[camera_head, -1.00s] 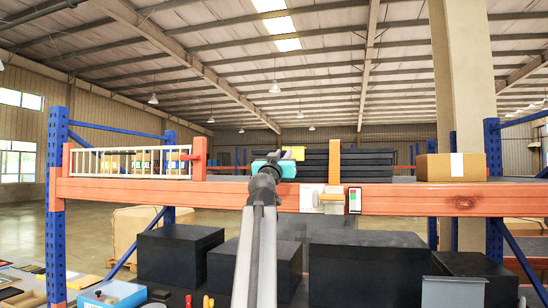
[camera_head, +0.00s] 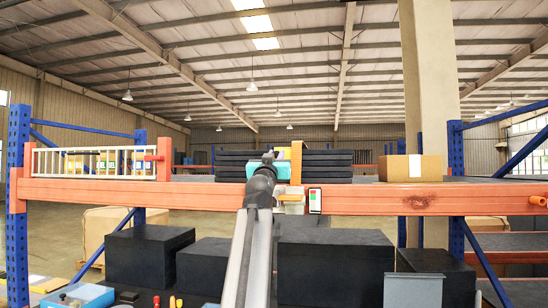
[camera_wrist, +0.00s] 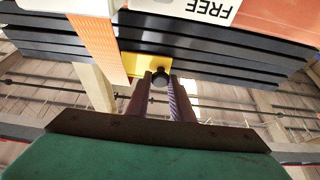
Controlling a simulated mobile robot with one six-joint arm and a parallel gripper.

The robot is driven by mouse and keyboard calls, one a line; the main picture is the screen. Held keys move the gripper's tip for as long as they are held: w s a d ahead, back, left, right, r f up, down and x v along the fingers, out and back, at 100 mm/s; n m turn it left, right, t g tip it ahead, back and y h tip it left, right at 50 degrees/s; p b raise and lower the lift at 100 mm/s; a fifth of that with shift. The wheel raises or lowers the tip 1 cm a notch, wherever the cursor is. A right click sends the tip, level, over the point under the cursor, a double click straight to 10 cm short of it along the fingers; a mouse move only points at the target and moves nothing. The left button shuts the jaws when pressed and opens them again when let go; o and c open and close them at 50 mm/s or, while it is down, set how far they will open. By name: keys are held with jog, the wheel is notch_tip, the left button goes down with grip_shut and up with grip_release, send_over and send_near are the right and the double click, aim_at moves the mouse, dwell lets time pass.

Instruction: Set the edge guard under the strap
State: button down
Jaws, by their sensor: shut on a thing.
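The yellow edge guard (camera_wrist: 151,66) is in my gripper (camera_wrist: 160,84), whose fingers are shut on its dark knob. The orange strap (camera_wrist: 97,45) runs over the stack of black slabs (camera_wrist: 225,52). In the wrist view the guard meets or overlaps the strap's edge; whether any of it lies under the strap I cannot tell. In the head view my gripper (camera_head: 266,160) is in front of the stack, just left of the strap (camera_head: 296,165), and the guard (camera_head: 283,153) shows behind it. My arm hides part of the shelf beam.
A cardboard box (camera_head: 411,167) sits right of the stack and a white rack (camera_head: 85,163) left. Black blocks (camera_head: 335,270) stand below.

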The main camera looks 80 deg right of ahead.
jog(key=c, duration=1.5)
grip_release()
jog(key=shift+s, duration=0.15)
jog(key=shift+c, duration=0.2)
jog(key=shift+a+f, duration=0.1)
jog(key=shift+a, duration=0.05)
jog(key=shift+a+f, duration=0.2)
jog(key=shift+a, duration=0.25)
jog(key=b+v, duration=0.4)
jog(key=v, duration=0.8)
jog(key=shift+a+b, duration=0.3)
jog(key=shift+b, duration=0.1)
